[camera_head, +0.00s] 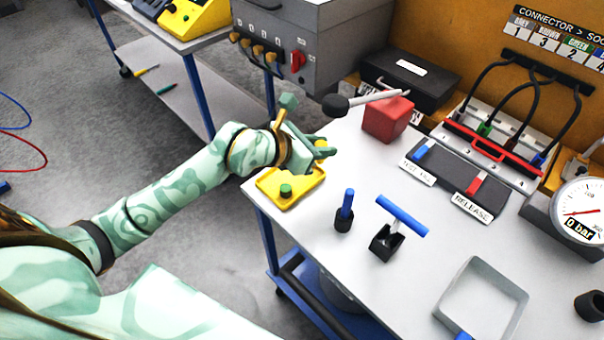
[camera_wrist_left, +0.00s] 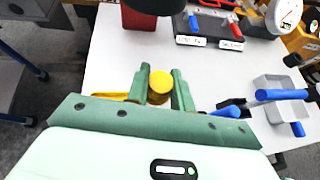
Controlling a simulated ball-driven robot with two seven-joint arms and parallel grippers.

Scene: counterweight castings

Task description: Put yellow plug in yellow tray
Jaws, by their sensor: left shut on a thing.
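My left gripper (camera_head: 318,150) is shut on the yellow plug (camera_head: 322,143). In the left wrist view the yellow top of the plug (camera_wrist_left: 160,82) shows between the two green fingers. The yellow tray (camera_head: 305,184) sits at the near left corner of the white table, just below the gripper in the head view. A plug with a green top (camera_head: 286,190) stands in the tray. The gripper and hand hide the tray's far part. Only a sliver of the tray (camera_wrist_left: 110,96) shows beside the fingers in the left wrist view. My right gripper is in neither view.
A blue-handled plug (camera_head: 346,205) and a blue T-handle on a black block (camera_head: 387,242) stand right of the tray. A red block (camera_head: 388,119) with a black-knobbed rod is behind. A grey open box (camera_head: 484,300) lies near right. The table between is clear.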

